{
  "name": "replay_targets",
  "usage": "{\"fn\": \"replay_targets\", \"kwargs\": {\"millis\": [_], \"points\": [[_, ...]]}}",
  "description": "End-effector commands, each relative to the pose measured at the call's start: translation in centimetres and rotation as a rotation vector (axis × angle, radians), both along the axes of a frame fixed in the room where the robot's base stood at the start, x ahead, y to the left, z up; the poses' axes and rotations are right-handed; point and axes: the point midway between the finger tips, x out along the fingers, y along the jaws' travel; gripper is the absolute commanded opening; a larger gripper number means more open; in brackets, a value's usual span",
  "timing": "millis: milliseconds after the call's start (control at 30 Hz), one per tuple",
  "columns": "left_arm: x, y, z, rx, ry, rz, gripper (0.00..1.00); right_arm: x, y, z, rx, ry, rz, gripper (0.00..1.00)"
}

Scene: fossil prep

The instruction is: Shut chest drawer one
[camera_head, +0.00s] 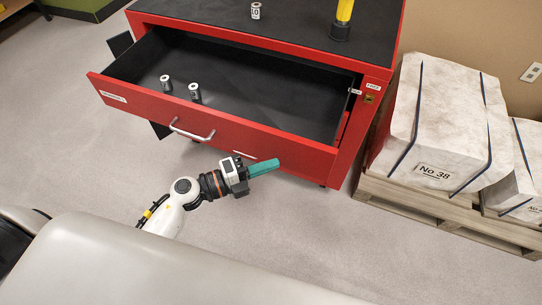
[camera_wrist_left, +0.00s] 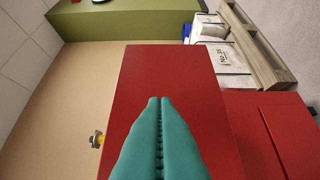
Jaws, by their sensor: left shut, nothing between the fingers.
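The red chest (camera_head: 375,82) has its top drawer pulled well out, with a dark lining. The drawer's red front (camera_head: 255,143) carries a silver handle (camera_head: 192,133) and a white label at its left end. My left gripper (camera_head: 277,163), with teal fingers, is shut and empty, low beside the right half of the drawer front. In the left wrist view its shut fingertips (camera_wrist_left: 160,100) point at a red panel (camera_wrist_left: 185,70), seemingly the drawer front. I cannot tell whether they touch it. My right gripper is not in view.
Two small labelled jars (camera_head: 166,83) (camera_head: 195,92) stand in the drawer. Another jar (camera_head: 256,10) and a yellow-and-black object (camera_head: 342,20) stand on the chest top. Wrapped blocks (camera_head: 440,125) lie on a pallet (camera_head: 410,200) at right.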

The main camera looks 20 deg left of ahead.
Motion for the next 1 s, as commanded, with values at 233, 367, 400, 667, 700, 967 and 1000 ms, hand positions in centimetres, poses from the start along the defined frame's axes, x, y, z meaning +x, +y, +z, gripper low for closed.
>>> {"fn": "replay_targets", "kwargs": {"millis": [233, 367, 400, 667, 700, 967, 1000], "points": [[2.2, -0.2, 0.0, -0.001, 0.0, -0.002, 0.0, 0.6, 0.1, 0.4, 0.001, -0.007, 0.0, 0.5], [2.4, -0.2, -0.1, -0.001, 0.002, -0.002, 0.0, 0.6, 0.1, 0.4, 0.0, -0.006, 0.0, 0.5], [2.4, -0.2, 0.0, -0.001, 0.002, -0.002, 0.0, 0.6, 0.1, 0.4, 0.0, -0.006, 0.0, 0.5], [2.4, -0.2, 0.0, -0.001, 0.002, -0.002, 0.0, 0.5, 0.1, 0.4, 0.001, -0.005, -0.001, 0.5], [2.6, -0.2, 0.0, -0.001, 0.001, -0.002, 0.0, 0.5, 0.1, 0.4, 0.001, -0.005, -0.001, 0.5], [5.5, -0.4, 0.1, 0.001, -0.002, -0.002, 0.0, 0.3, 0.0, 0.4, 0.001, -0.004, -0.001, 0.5], [6.3, -0.4, 0.0, 0.001, -0.002, -0.001, 0.0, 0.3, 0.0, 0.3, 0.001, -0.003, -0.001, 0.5]]}}
